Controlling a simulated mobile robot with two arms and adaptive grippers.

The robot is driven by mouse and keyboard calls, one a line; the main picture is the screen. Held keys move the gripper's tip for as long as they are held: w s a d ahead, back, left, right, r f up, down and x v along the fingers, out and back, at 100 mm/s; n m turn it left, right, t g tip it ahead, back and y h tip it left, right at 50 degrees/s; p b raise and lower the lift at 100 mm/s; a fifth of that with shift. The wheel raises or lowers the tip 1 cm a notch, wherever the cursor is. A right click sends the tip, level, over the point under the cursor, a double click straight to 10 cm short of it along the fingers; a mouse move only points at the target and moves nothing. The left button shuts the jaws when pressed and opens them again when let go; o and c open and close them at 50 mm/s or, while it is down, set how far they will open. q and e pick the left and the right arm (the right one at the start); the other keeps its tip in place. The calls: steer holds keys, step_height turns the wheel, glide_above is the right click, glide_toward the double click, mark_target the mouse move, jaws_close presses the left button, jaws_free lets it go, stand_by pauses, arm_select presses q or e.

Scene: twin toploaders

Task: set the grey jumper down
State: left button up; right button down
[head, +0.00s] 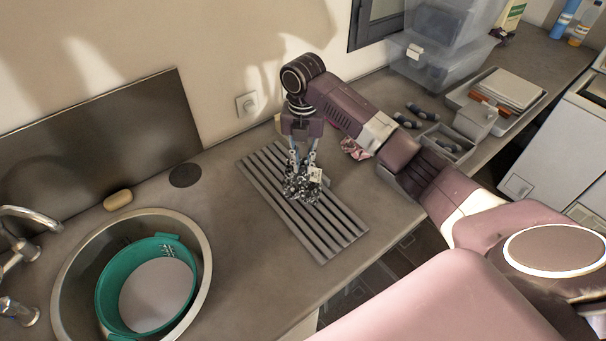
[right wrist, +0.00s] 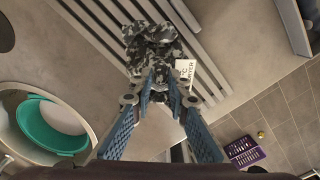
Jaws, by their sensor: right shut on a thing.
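The grey jumper (head: 299,190) is a small crumpled bundle with a grey, black and white camouflage pattern. My right gripper (head: 302,168) points down from above and is shut on it. In the right wrist view the jumper (right wrist: 152,42) shows just beyond the fingertips (right wrist: 162,82), with a white tag (right wrist: 184,73) bearing dark print at its side. The jumper is over the grey slatted rack (head: 336,238) on the counter; I cannot tell whether it touches the slats. My left gripper is not in view.
A round steel sink (head: 62,290) with a teal tub (head: 106,308) is at the left, near a tan soap bar (head: 117,199). A pink crumpled cloth (head: 354,149) lies behind my arm. Clear bins (head: 440,62) and a tray (head: 535,101) stand at the right. Counter between sink and rack is clear.

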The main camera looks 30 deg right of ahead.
mark_target(303, 178)
step_height(303, 178, down, 5)
steer(key=shift+p, duration=0.7)
steer(key=shift+f, duration=0.45)
steer(key=c, duration=1.8)
jaws_free()
steer(key=shift+f, duration=0.15)
steer(key=shift+c, duration=0.2)
